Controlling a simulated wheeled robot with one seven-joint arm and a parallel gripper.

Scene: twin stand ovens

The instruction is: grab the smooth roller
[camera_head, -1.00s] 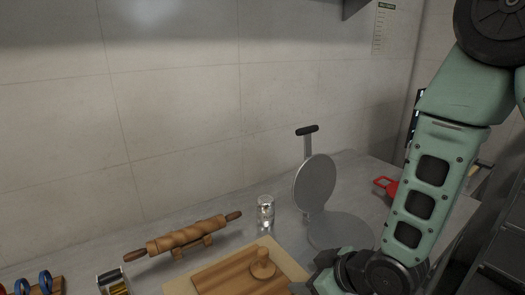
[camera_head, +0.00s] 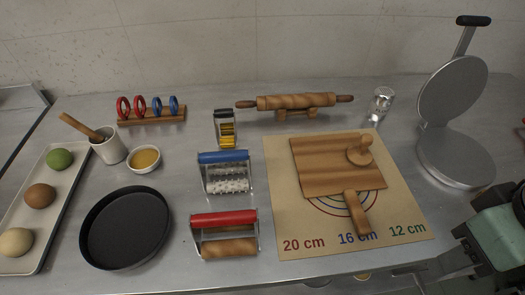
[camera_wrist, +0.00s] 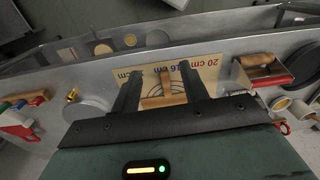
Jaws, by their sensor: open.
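The smooth roller (camera_head: 229,248) has a plain wooden cylinder in a metal frame under a red handle. It lies near the counter's front edge, left of the beige mat, in the head view. It also shows at the upper right of the wrist view (camera_wrist: 258,60). My gripper (camera_wrist: 160,78) is open and empty, with its two dark fingers spread over the mat area in the wrist view. The roller is outside the fingers, to their right in that view. In the head view my arm is at the right edge, far from the roller; the fingertips cannot be made out there.
A blue-handled spiked roller (camera_head: 226,177) stands just behind the smooth one. A black pan (camera_head: 126,228) is to its left. The beige mat (camera_head: 283,215) with a wooden board (camera_head: 322,165) is to its right. A round-plate press (camera_head: 455,155) stands at the right.

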